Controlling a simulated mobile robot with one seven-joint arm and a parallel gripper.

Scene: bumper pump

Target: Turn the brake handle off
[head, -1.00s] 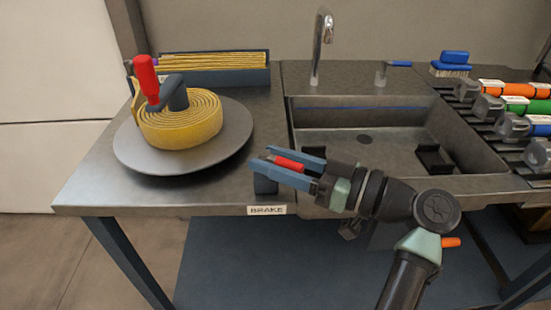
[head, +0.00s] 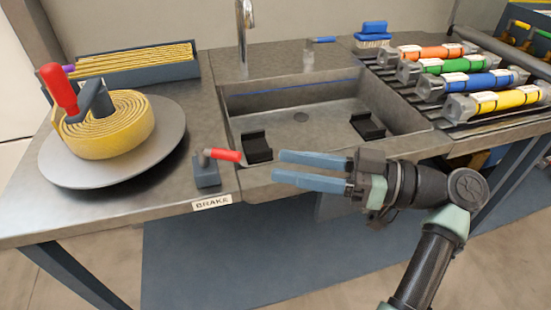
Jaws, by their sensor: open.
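The brake handle (head: 222,154) is a short red lever on a small dark block (head: 207,171) at the front edge of the bench. It points to the right, toward the sink. A white label reading BRAKE (head: 212,202) is on the bench edge below it. My gripper (head: 276,170) has two blue fingers, open and empty, pointing left. Its fingertips are to the right of the red lever and apart from it, in front of the sink.
A round grey turntable (head: 165,151) with a coiled yellow hose (head: 125,135) and a red-handled crank (head: 60,90) stands at left. The sink (head: 300,95) has a tall faucet (head: 244,35). Several coloured cylinders (head: 470,82) lie on a rack at right.

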